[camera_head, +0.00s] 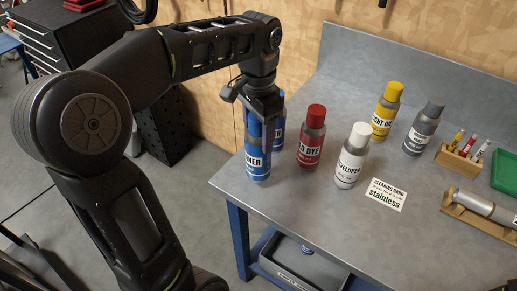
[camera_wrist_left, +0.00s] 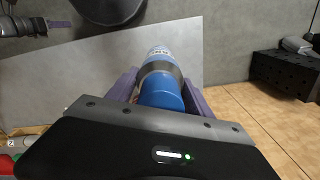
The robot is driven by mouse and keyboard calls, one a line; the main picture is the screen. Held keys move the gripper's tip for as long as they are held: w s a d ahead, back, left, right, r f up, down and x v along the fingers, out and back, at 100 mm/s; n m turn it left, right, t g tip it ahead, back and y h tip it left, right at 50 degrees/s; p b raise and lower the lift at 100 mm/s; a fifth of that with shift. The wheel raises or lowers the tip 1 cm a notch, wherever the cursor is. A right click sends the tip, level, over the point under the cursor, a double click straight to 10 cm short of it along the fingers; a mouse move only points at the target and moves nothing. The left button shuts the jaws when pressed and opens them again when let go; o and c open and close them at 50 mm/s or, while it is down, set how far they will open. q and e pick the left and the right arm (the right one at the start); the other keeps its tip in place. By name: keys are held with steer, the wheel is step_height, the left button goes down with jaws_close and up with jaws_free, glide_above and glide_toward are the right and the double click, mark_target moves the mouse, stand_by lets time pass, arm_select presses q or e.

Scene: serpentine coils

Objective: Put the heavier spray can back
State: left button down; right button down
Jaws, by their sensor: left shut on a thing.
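My left gripper (camera_head: 264,118) points down at the left end of the bench and is shut on a blue spray can (camera_head: 257,163) with a white label partly reading "NER". In the left wrist view the same can (camera_wrist_left: 160,92) is between the purple fingers, its blue cap toward the camera. Its base is close to the bench top; I cannot tell whether it touches. A second blue can (camera_head: 280,130) stands just behind it, partly hidden by the gripper. My right gripper is not in view.
A red can (camera_head: 311,140) and a white developer can (camera_head: 352,155) stand close to the right. Yellow (camera_head: 386,110) and grey (camera_head: 424,128) cans are behind. A card (camera_head: 385,194) lies on the metal bench (camera_head: 320,215). The bench front is clear.

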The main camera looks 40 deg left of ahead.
arm_select(q)
steer(key=shift+f, duration=1.85)
steer(key=shift+f, duration=0.2)
steer(key=shift+c, duration=2.1)
jaws_free()
step_height(320, 180, up, 8)
steer(key=shift+p, duration=0.45)
